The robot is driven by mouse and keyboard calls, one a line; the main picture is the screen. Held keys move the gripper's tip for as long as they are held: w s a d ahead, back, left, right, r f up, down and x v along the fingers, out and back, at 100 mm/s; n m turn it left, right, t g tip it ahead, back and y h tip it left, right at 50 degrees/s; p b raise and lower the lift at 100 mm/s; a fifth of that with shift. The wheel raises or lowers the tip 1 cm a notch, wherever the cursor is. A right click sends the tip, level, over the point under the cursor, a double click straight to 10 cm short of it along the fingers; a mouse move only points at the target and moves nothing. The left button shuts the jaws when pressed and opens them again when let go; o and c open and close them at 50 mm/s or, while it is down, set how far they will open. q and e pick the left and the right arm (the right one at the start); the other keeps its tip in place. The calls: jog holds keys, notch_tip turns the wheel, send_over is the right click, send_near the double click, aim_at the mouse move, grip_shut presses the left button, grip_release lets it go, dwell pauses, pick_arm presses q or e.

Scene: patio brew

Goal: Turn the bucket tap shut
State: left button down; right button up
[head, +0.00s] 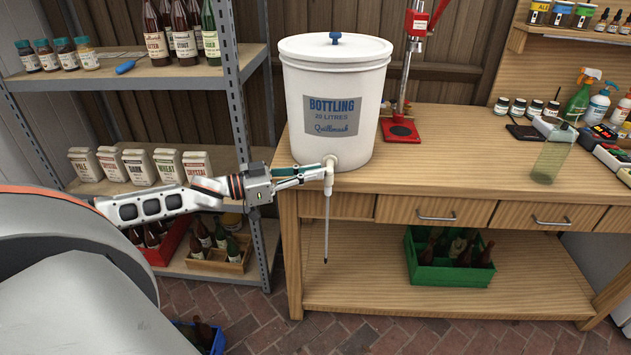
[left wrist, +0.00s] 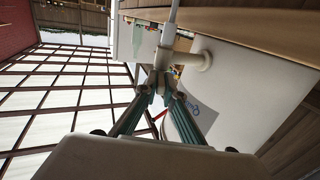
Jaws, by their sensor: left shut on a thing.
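The white bottling bucket (head: 334,115) stands lidded at the left end of the workbench. Its white tap (head: 329,166) sticks out low on the front, over the bench edge, and a thin bottling wand (head: 327,230) hangs straight down from it. My left gripper (head: 322,172) reaches in from the left and is shut on the tap. In the left wrist view the fingers (left wrist: 159,92) close at the tap (left wrist: 185,60), whose round base meets the bucket wall (left wrist: 255,95). The fingers hide part of the tap, so the handle's exact angle cannot be told. My right gripper is out of view.
The wooden workbench (head: 440,180) carries a red bottle capper (head: 400,128) right of the bucket and a green-tinted clear bottle (head: 550,155) farther right. A green crate (head: 450,270) of bottles sits on the lower shelf. Grey metal shelving (head: 232,80) stands close behind my left arm.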

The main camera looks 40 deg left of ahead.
pick_arm(q)
jog(key=shift+w+a+f+m+g+h+b, duration=0.15)
jog(key=shift+a+f+m+g+h+b, duration=0.1)
jog(key=shift+f+m+g+h+b, duration=0.3)
jog(key=m+g+h+b, duration=0.1)
jog(key=b, duration=0.1)
jog(key=m+g+h+b, duration=0.1)
jog(key=b, duration=0.2)
jog(key=m+g+h+b, duration=0.1)
jog(key=b, duration=0.2)
jog(key=shift+w+a+r+g+h, duration=0.25)
jog(key=shift+w+a+r+g, duration=0.05)
jog(key=shift+w+g, duration=0.1)
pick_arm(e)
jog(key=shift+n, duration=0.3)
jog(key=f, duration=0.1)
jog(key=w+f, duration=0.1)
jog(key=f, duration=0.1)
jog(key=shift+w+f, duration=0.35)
pick_arm(q)
jog(key=shift+r, duration=0.15)
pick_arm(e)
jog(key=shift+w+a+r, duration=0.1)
pick_arm(q)
jog(key=c, duration=2.2)
grip_release()
jog(key=shift+d, duration=0.1)
jog(key=shift+o, duration=0.2)
